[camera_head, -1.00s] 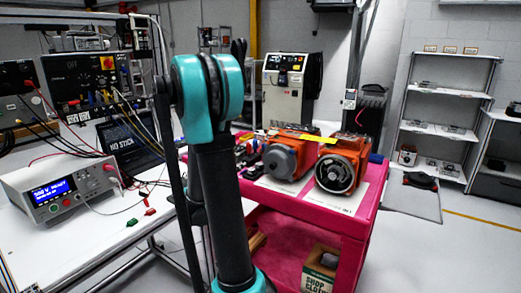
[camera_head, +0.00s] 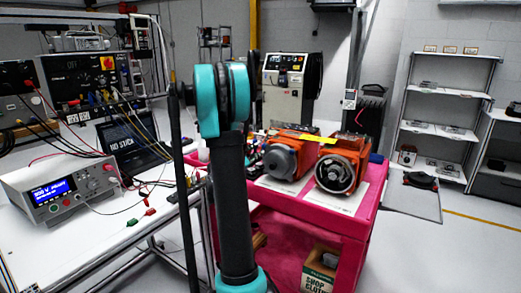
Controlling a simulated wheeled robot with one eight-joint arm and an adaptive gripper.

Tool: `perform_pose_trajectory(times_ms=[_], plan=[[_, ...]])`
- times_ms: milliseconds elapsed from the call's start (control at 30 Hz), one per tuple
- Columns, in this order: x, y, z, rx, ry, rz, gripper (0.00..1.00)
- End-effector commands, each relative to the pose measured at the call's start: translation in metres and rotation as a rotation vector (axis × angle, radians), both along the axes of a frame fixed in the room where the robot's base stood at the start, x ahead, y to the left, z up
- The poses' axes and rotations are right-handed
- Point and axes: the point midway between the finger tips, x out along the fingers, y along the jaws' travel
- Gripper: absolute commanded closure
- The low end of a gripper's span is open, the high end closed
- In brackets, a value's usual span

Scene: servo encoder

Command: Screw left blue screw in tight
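I cannot make out a blue screw in this view. Two orange motors stand on the pink cart (camera_head: 355,222): the left motor (camera_head: 283,158) has a grey round end, and the right motor (camera_head: 338,173) shows an open dark ring at its front. My teal and black arm rises through the middle of the view and hides part of the cart's left side. My gripper is not in view, so I cannot tell where it is relative to the motors.
A white bench (camera_head: 60,235) at the left holds a power supply (camera_head: 62,188), a laptop (camera_head: 128,143) and loose test leads. A box (camera_head: 320,270) sits on the cart's lower shelf. White shelves (camera_head: 440,120) stand at the right.

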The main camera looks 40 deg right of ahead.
Motion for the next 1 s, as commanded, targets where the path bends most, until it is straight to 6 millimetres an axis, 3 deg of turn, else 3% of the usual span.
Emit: perform_pose_trajectory(times_ms=[233, 633, 833, 1000], plan=[[0.011, -0.029, 0.000, 0.000, 0.000, -0.001, 0.73], [0.014, -0.034, 0.000, 0.000, 0.000, 0.000, 0.73], [0.014, -0.034, 0.000, 0.000, 0.000, 0.000, 0.98], [0.014, -0.034, 0.000, 0.000, -0.001, 0.000, 1.00]])
